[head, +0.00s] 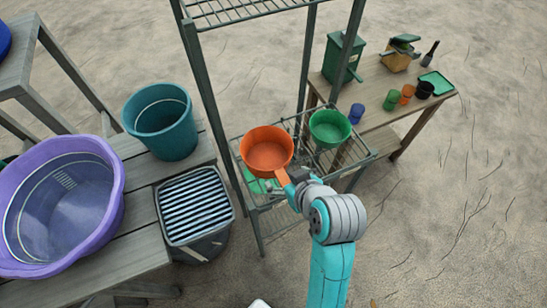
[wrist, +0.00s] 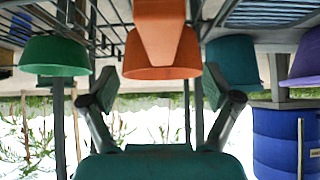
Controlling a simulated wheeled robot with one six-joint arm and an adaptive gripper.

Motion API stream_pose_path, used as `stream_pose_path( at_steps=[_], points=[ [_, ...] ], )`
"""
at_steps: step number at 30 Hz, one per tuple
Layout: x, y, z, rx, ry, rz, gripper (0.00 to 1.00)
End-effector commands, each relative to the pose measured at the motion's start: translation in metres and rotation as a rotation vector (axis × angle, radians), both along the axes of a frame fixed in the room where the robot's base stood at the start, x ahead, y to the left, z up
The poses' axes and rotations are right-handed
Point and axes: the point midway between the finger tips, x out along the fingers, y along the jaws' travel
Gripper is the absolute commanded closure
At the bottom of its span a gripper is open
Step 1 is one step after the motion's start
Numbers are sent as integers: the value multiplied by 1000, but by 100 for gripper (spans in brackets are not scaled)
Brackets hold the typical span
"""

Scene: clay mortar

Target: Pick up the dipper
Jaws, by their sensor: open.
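The dipper (head: 266,150) is an orange round pan with a short handle. It rests on the wire shelf of a dark metal rack, its handle pointing toward my arm. My gripper (head: 289,186) is at the handle's end in the head view; the fingertips are partly hidden by my wrist. The wrist view is upside down. There the dipper (wrist: 160,55) is ahead, with its handle in line with the gap between the fingers. My gripper (wrist: 160,90) is open with nothing seen between its fingers. I cannot tell whether it touches the handle.
A green bowl (head: 329,128) is beside the dipper on the rack (head: 250,205). Left are a wooden bench (head: 141,178), a teal bucket (head: 160,122), a purple tub (head: 62,205) and a striped-top bin (head: 194,207). Behind right, a table (head: 375,85) holds cups and boxes.

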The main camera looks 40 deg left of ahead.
Motion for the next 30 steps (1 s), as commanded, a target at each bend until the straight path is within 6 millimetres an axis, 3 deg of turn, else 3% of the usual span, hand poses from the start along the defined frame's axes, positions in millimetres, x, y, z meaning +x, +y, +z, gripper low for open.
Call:
stream_pose_path(
  at_steps=[18,27,28,30],
  points=[
    [16,42,-45,0,-1,-1,11],
    [17,45,-48,1,-2,-1,11],
    [17,45,-48,0,-2,-1,14],
    [17,45,-48,0,-2,-1,31]
  ],
)
